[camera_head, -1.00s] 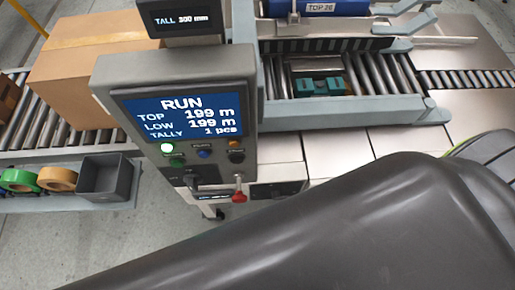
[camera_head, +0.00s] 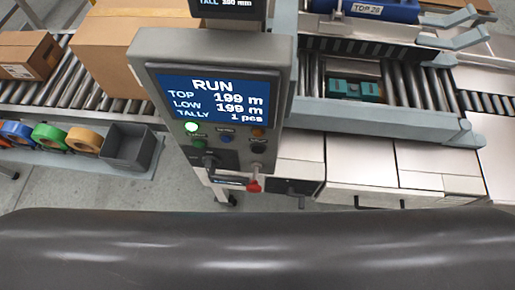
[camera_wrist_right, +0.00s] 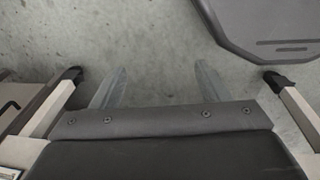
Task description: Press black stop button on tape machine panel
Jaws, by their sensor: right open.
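The tape machine panel (camera_head: 212,60) is a grey box with a blue screen (camera_head: 218,101) reading RUN, TOP 199 m, LOW 199 m, TALLY 1 pcs. My right gripper (camera_wrist_right: 172,78) shows in the right wrist view, open and empty above grey floor, with no panel there. My left gripper is not in view.
A black knob (camera_head: 210,160) and a red-handled switch (camera_head: 253,185) sit below the buttons. A carton (camera_head: 125,50) stands on rollers at left, above tape rolls (camera_head: 84,140) and a grey bin (camera_head: 129,146). My dark arm link covers the bottom of the head view.

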